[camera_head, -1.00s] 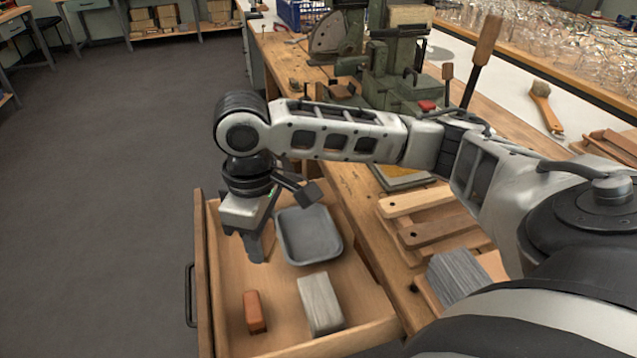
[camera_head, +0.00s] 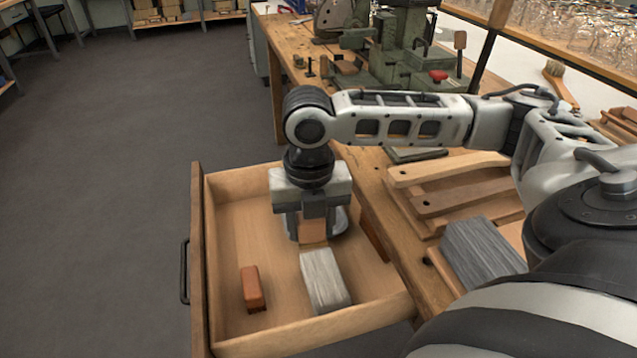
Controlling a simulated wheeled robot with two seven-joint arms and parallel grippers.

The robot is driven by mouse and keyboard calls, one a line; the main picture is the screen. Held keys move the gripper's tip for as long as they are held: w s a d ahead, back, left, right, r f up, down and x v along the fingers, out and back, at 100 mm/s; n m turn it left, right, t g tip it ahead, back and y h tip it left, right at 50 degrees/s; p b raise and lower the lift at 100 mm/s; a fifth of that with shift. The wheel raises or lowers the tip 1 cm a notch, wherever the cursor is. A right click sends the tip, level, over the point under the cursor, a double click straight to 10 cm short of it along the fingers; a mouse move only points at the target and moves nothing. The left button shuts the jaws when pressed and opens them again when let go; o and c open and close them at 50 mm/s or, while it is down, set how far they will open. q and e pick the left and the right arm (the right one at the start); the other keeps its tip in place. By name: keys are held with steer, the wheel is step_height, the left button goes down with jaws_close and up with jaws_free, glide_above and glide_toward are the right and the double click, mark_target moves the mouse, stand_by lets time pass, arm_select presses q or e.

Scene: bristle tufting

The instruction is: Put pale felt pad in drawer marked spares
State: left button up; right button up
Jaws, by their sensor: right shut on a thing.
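My right gripper (camera_head: 312,222) points down inside an open wooden drawer (camera_head: 228,257). It is shut on a small tan-orange piece (camera_head: 312,232), which shows between and below its fingers. I cannot tell for sure that this piece is the pale felt pad. Whether it touches the drawer floor is unclear. No marking can be read on the drawer from here. My left gripper is not in view.
A reddish-brown block (camera_head: 252,288) and a pale grey block (camera_head: 324,281) lie nearer. Wooden boards (camera_head: 455,168) and a grey bristle bundle (camera_head: 482,250) lie on the bench.

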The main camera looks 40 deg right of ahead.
steer(key=shift+s+d+f+n, duration=0.1)
steer(key=shift+f+n, duration=0.05)
steer(key=shift+n, duration=0.25)
steer(key=shift+f, duration=0.1)
steer(key=w+a+f+b, duration=0.2)
steer(key=w+f+b, duration=0.15)
steer(key=w, duration=0.55)
glide_above(262, 249)
steer(key=f, duration=0.5)
steer(key=shift+s+f, duration=0.2)
steer(key=shift+f, duration=0.2)
steer(key=shift+w+f+b, duration=0.2)
steer(key=shift+f+b, duration=0.1)
steer(key=shift+b, duration=0.1)
step_height(262, 249, down, 3)
steer(key=shift+r+b, duration=0.2)
steer(key=shift+b, duration=0.3)
steer(key=shift+f, duration=0.25)
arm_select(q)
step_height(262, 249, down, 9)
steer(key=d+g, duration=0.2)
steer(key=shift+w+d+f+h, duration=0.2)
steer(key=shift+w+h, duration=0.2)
arm_select(e)
steer(key=shift+r, duration=0.1)
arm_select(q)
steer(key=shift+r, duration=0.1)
